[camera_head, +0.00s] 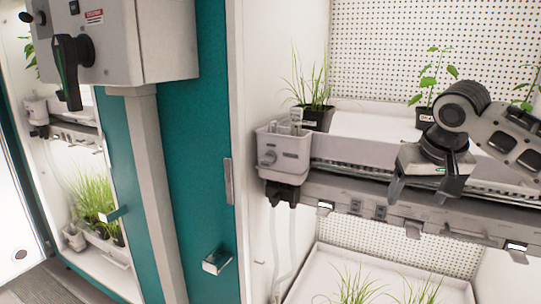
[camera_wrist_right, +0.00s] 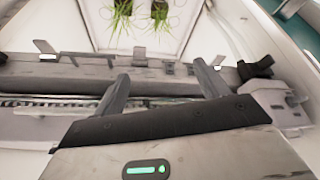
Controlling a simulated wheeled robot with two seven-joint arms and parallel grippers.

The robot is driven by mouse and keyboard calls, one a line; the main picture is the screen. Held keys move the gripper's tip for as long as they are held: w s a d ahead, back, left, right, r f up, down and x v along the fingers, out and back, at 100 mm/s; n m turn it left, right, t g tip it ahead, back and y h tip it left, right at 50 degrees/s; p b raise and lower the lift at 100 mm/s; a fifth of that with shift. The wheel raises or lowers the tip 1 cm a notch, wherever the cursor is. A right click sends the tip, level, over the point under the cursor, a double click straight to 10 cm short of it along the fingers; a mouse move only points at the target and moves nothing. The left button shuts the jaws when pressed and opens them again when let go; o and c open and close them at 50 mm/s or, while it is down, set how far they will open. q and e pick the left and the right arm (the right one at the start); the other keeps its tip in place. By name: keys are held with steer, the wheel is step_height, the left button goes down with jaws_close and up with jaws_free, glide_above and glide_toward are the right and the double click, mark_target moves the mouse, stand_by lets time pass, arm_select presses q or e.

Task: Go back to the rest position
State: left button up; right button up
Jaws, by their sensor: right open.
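My right gripper (camera_head: 428,192) hangs in front of the upper shelf at the right of the head view, fingers pointing down and spread apart with nothing between them. In the right wrist view its two fingers (camera_wrist_right: 163,92) stand apart and empty above the shelf's front edge. My right arm comes in from the right edge of the head view. My left gripper does not show in either view.
The upper shelf tray (camera_head: 350,127) holds a potted grass (camera_head: 318,118) and a leafy seedling (camera_head: 433,76). A grey box (camera_head: 284,152) is fixed at the shelf's left end. A control cabinet (camera_head: 170,40) and teal chamber wall (camera_head: 200,150) stand left. More grass grows below.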

steer(key=s+a+f+n+t+y, duration=0.1)
steer(key=s+a+f+n+y, duration=0.15)
steer(key=a+f, duration=0.95)
steer(key=s+a+f+n+t+y, duration=0.1)
steer(key=s+a+f+n+y, duration=0.2)
steer(key=a+f, duration=0.9)
steer(key=s+d+f+m+t+h, duration=0.1)
steer(key=s+d+f, duration=0.4)
steer(key=s+f, duration=0.2)
steer(key=s+d+f+t+h, duration=0.1)
steer(key=s+d+f+t, duration=0.1)
steer(key=s+d+f, duration=0.3)
steer(key=s+f, duration=0.3)
steer(key=s, duration=0.4)
steer(key=shift+s+f+m, duration=0.15)
steer(key=shift+f+m, duration=0.1)
steer(key=shift+m, duration=0.1)
steer(key=shift+d, duration=0.1)
